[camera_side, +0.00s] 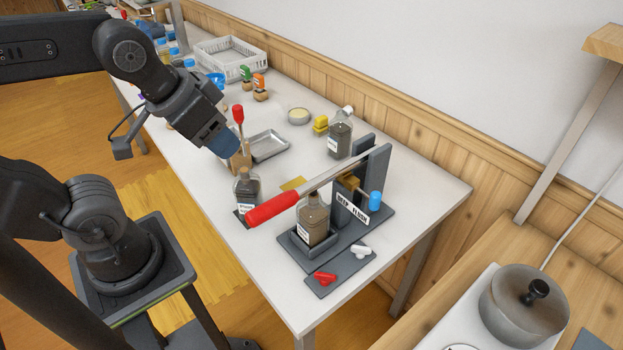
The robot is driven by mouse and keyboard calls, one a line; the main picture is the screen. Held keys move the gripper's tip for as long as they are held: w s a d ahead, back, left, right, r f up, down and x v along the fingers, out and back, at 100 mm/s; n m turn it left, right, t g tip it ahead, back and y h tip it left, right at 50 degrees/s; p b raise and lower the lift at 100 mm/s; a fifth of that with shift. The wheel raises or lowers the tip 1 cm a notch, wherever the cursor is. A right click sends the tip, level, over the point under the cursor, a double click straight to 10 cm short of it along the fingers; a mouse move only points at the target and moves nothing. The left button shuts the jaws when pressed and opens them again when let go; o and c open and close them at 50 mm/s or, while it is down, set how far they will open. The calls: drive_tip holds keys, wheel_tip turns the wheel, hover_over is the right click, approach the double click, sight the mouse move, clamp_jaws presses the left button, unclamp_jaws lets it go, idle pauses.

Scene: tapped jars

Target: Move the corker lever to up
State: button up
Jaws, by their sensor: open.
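The corker (352,212) stands near the front right end of the white table, with dark upright posts on a dark base. Its lever is a metal bar (338,172) with a red handle (272,208). The lever slants down from the posts toward the front left, and the handle hangs low beside a bottle (313,220) held in the corker's base. My gripper (224,145) is up and to the left of the handle, apart from it and empty as far as I can see. Its fingertips are hard to make out.
A labelled dark bottle (246,188) stands left of the handle, another bottle (340,135) behind the corker. A metal tray (268,146) and an upright red-topped stick (238,116) are near my gripper. A dark plate with red and white taps (325,277) lies in front.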

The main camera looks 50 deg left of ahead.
drive_tip(key=shift+o, duration=0.4)
drive_tip(key=shift+o, duration=0.4)
drive_tip(key=shift+w+r, duration=0.1)
drive_tip(key=g+h, duration=0.2)
drive_tip(key=g, duration=0.8)
approach(272, 201)
drive_tip(key=x, duration=1)
drive_tip(key=shift+c, duration=0.2)
clamp_jaws()
